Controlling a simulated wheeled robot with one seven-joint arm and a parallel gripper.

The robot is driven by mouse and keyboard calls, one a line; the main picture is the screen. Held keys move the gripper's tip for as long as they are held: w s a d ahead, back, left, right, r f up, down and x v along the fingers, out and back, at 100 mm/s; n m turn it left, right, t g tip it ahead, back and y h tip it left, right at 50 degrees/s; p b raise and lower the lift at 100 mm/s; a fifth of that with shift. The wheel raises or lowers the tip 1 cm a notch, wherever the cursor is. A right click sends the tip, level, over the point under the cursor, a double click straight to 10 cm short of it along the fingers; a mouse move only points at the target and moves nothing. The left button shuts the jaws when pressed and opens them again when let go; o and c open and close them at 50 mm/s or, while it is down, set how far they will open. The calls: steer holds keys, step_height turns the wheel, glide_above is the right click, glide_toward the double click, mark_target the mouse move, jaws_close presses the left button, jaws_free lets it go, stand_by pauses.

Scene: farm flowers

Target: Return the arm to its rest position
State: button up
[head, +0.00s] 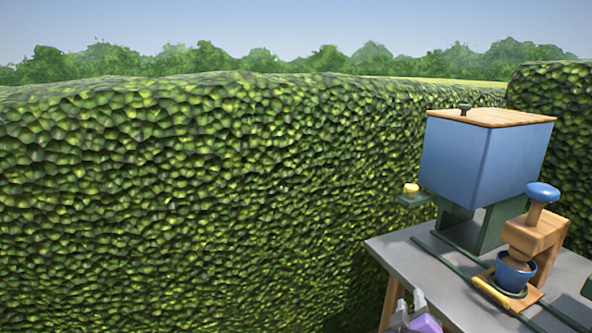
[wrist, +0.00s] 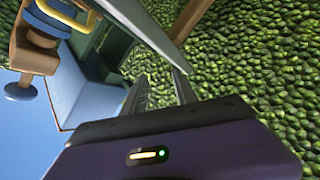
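My gripper (head: 410,302) shows at the bottom edge of the head view, in front of the table's near left corner. Only its two grey fingertips and part of its purple body are in that view. In the wrist view my gripper (wrist: 159,86) has its two dark fingers apart, with nothing held between them. The rest of my arm is out of view.
A grey table (head: 397,256) stands at the right. It bears a blue hopper (head: 484,160) with a wooden lid and a wooden press (head: 534,238) over a blue pot (head: 514,274). A tall hedge (head: 190,200) fills the left and middle.

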steer(key=s+a+f+m+t+y+p, duration=0.1)
steer(key=s+a+y, duration=0.25)
steer(key=s, duration=0.65)
steer(key=s+a+m+t+y+p, duration=0.15)
steer(key=s+a, duration=0.25)
steer(key=s, duration=0.7)
steer(key=s+r+m+g+p, duration=0.1)
steer(key=s+r, duration=0.2)
steer(key=s, duration=1.1)
steer(key=s+d+r+m+g+y+p, duration=0.1)
steer(key=s+r+m+p, duration=0.1)
steer(key=s, duration=1.3)
steer(key=shift+r, duration=0.9)
